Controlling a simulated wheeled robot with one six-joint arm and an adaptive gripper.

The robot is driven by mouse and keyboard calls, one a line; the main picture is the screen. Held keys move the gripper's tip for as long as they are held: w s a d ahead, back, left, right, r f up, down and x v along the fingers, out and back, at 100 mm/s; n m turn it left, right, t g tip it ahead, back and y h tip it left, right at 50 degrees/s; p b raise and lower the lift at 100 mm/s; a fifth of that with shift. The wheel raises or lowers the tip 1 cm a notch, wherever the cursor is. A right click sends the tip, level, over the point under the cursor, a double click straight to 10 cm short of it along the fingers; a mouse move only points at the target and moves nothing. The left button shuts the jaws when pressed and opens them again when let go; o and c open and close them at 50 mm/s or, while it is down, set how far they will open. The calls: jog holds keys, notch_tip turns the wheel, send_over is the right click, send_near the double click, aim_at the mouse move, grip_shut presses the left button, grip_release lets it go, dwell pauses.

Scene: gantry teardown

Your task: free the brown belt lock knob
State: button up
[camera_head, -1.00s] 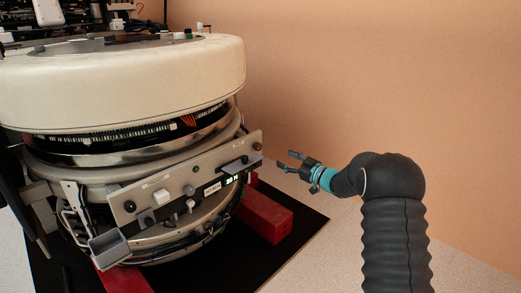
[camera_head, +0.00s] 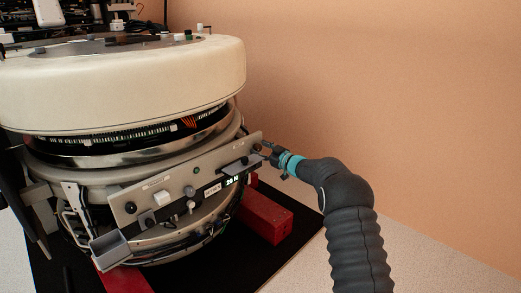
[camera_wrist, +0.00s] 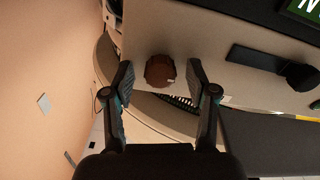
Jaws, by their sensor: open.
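The brown belt lock knob (camera_wrist: 160,71) sits on the pale control panel (camera_wrist: 150,30). It is a dark brown, faceted round knob with a small light mark at its edge. In the wrist view my gripper (camera_wrist: 160,80) is open, with one finger on each side of the knob and a visible gap to both. I cannot tell whether the fingertips reach the panel's depth. In the head view my gripper (camera_head: 269,151) is at the right end of the panel (camera_head: 150,199), where the knob shows only as a small dark spot.
A black lever (camera_wrist: 262,61) and a green lit display (camera_wrist: 301,10) are on the panel beside the knob; the display (camera_head: 232,181) reads about 20 N. The white drum (camera_head: 120,85) rises above. A red block (camera_head: 265,217) lies below. The space towards the orange wall (camera_head: 400,90) is free.

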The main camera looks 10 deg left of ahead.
jog(key=shift+w+a, duration=0.1)
jog(key=shift+a, duration=0.05)
jog(key=shift+c, duration=0.2)
grip_shut()
